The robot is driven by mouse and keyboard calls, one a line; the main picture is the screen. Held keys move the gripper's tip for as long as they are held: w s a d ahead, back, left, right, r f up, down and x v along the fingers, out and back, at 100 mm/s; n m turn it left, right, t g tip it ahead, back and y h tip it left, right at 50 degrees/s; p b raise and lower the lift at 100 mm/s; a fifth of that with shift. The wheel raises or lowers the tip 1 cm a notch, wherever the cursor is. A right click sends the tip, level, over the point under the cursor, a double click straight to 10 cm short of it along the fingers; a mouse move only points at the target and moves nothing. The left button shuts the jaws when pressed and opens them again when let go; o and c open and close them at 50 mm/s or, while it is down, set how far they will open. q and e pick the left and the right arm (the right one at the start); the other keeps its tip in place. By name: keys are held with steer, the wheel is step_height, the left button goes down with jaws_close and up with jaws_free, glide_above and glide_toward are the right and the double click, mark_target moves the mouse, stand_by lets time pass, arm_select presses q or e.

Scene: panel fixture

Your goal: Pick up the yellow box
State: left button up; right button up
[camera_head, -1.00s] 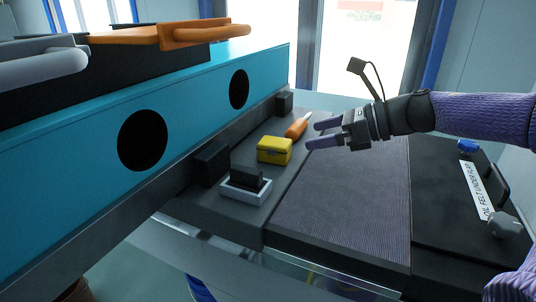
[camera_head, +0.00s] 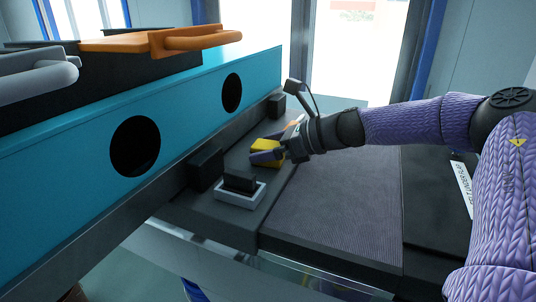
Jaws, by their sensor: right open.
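The yellow box (camera_head: 262,146) sits on the dark grey bench strip beside the blue panel. My right gripper (camera_head: 263,152) comes in from the right and is at the box. My left gripper is not in view.
The blue panel (camera_head: 60,160) with two round holes stands along the left. A white tray with a black block (camera_head: 240,190) lies just in front of the box. The ribbed mat (camera_head: 335,215) is clear.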

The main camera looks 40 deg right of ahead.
jaws_close()
stand_by(0.3)
